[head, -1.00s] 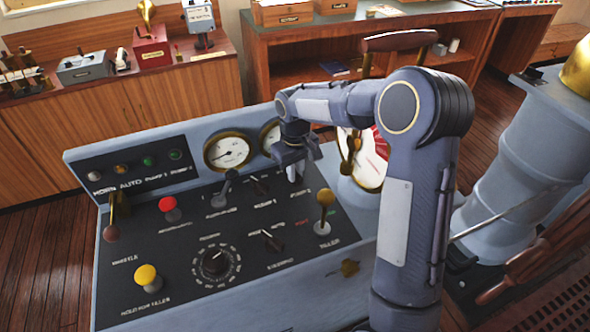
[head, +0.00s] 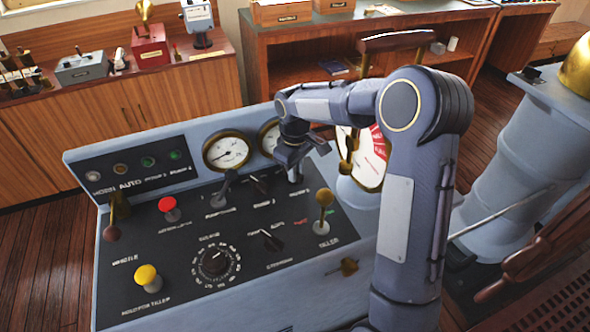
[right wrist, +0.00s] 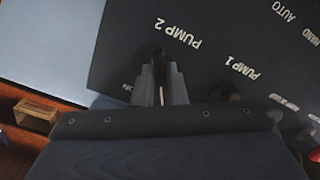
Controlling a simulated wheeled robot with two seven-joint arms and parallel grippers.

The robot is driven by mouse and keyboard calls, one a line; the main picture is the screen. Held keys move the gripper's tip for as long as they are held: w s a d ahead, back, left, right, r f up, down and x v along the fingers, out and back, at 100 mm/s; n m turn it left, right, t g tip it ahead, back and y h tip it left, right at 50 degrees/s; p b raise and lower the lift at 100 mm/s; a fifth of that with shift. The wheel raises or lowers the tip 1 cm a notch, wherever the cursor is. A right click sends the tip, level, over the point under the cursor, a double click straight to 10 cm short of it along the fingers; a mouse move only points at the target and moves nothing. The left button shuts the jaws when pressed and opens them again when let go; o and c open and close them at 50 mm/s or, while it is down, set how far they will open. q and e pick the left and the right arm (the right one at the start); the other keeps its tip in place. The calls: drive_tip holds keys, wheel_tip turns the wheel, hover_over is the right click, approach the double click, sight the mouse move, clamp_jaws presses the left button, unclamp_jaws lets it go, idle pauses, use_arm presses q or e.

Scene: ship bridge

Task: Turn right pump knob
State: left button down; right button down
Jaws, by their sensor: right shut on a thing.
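The right pump knob (right wrist: 158,56), dark and small, sits beside the PUMP 2 label on the black console panel (right wrist: 120,60). My right gripper (right wrist: 160,84) points down at the panel and is shut on this knob. In the head view my right gripper (head: 294,172) is at the panel's upper right, below the gauges, and its fingers and hand hide most of the knob. The PUMP 1 knob (head: 260,185) stands to its left, apart from the gripper. My left gripper is not in view.
A grey lever (head: 225,186) and a round dial knob (head: 215,262) are farther left.

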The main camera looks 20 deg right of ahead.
drive_tip(key=shift+r, duration=0.1)
drive_tip(key=c, duration=1.5)
unclamp_jaws()
drive_tip(key=shift+o, duration=0.2)
wheel_tip(320, 180, up, 8)
drive_tip(key=shift+f, duration=0.1)
drive_tip(key=shift+a+f, duration=0.1)
